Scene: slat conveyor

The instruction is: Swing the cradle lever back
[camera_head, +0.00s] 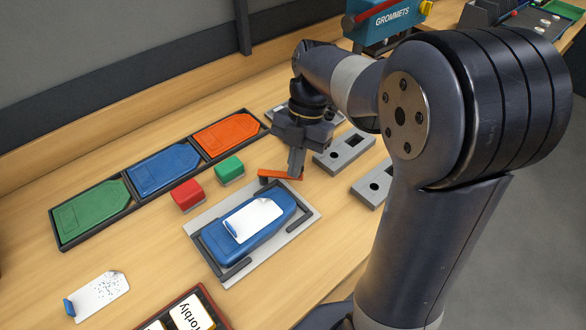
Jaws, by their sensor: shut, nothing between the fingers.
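The cradle (200,221) is a pale grey plate with dark corner brackets, lying on the bench. A blue case (268,238) with a white, partly blue-marked sheet (252,218) on top lies in it. The orange-red lever (272,175) is at the cradle's far end, lying roughly crosswise there. My gripper (296,172) points down at the lever's right end with its fingers shut and empty. The fingertips are at or just behind the lever; whether they touch it I cannot tell. The lever's pivot is not clear from here.
A dark tray holds green, blue and orange panels (226,135) at the left. A red block (187,195) and a green block (229,169) stand between tray and cradle. Grey slotted blocks (344,151) sit right of my gripper. A white tag (100,295) lies at front left.

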